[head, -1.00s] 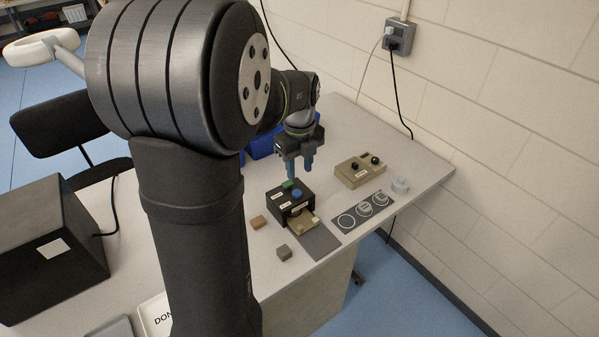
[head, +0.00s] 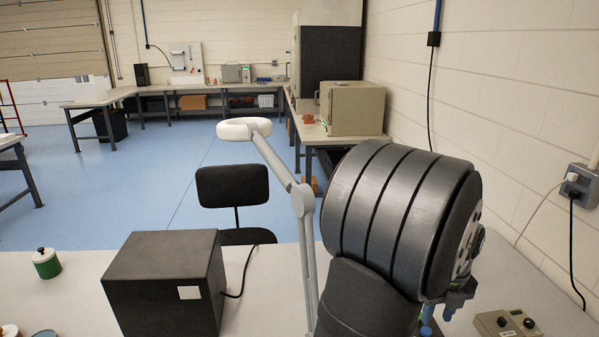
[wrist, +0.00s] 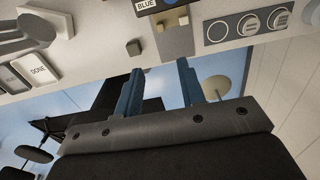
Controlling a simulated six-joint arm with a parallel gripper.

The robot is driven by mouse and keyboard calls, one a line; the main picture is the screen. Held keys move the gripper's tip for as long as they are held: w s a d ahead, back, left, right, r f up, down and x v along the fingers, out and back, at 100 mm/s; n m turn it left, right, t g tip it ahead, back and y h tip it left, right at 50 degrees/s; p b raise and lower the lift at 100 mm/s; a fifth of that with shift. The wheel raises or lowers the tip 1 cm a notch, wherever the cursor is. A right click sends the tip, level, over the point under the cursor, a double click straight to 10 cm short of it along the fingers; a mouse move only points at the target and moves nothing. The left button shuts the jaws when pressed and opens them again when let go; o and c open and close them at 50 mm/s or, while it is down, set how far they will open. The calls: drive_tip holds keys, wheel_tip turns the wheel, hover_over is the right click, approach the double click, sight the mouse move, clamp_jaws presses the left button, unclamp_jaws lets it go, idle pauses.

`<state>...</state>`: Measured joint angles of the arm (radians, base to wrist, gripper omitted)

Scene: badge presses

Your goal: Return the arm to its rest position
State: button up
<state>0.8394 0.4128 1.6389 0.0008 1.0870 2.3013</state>
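My gripper (wrist: 160,85) shows in the wrist view with its two blue fingers apart and nothing between them. The fingertips appear against the floor beyond the table edge, below the press in the picture. In the head view my gripper (head: 440,312) is partly hidden behind my own arm link, low at the right. The black press (wrist: 152,5) with a "BLUE" label is cut off at the top of the wrist view.
A beige control box (head: 508,322) sits right of my gripper. A black box (head: 160,275) and a lamp arm (head: 280,165) stand left of my arm. A "DONE" tray (wrist: 37,68) and a small block (wrist: 133,47) lie on the table. A wall is at the right.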

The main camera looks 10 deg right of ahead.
drive_tip(key=shift+f, duration=2.15)
wheel_tip(320, 180, up, 8)
drive_tip(key=r, duration=0.1)
wheel_tip(320, 180, down, 25)
drive_tip(key=shift+s+f, duration=0.1)
drive_tip(key=shift+f, duration=0.05)
drive_tip(key=s, duration=0.8)
drive_tip(key=shift+s+r, duration=0.25)
drive_tip(key=shift+s, duration=0.15)
wheel_tip(320, 180, up, 15)
drive_tip(key=shift+s, duration=0.15)
